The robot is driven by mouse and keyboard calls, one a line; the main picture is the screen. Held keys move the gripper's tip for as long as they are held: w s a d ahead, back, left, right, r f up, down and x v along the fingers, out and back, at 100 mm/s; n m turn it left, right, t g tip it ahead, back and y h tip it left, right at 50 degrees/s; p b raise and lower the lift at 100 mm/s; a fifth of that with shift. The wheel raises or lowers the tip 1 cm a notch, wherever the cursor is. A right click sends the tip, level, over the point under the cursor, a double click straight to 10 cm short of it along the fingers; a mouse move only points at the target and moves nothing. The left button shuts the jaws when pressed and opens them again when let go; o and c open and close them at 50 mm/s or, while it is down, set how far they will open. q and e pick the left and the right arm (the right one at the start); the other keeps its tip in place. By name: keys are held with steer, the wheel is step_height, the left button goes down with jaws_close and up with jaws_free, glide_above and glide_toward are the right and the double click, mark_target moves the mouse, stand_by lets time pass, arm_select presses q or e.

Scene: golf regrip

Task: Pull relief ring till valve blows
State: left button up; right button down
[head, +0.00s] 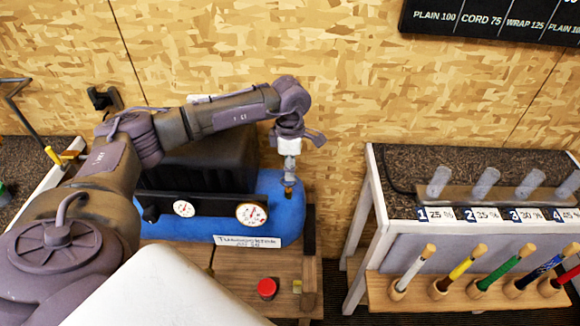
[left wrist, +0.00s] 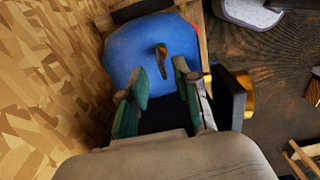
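The blue air tank (head: 286,215) of the compressor lies under my left arm in the head view, and its blue end (left wrist: 150,40) fills the top middle of the left wrist view. A small brass-coloured loop (left wrist: 161,58), which looks like the relief ring, stands against the blue, just beyond my fingertips. My left gripper (head: 289,184) points down over the tank's right end. In the left wrist view its green-padded fingers (left wrist: 160,82) are spread apart with nothing clearly held between them. The valve body is not clear. My right gripper is not in view.
A black housing (head: 205,165) and two gauges (head: 251,213) sit beside the gripper on the compressor. A red button (head: 267,287) is on the wooden bench in front.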

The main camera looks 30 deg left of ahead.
arm_select(q)
steer(key=shift+r, duration=0.2)
step_height(320, 180, up, 12)
steer(key=shift+f, duration=0.2)
stand_by(0.6)
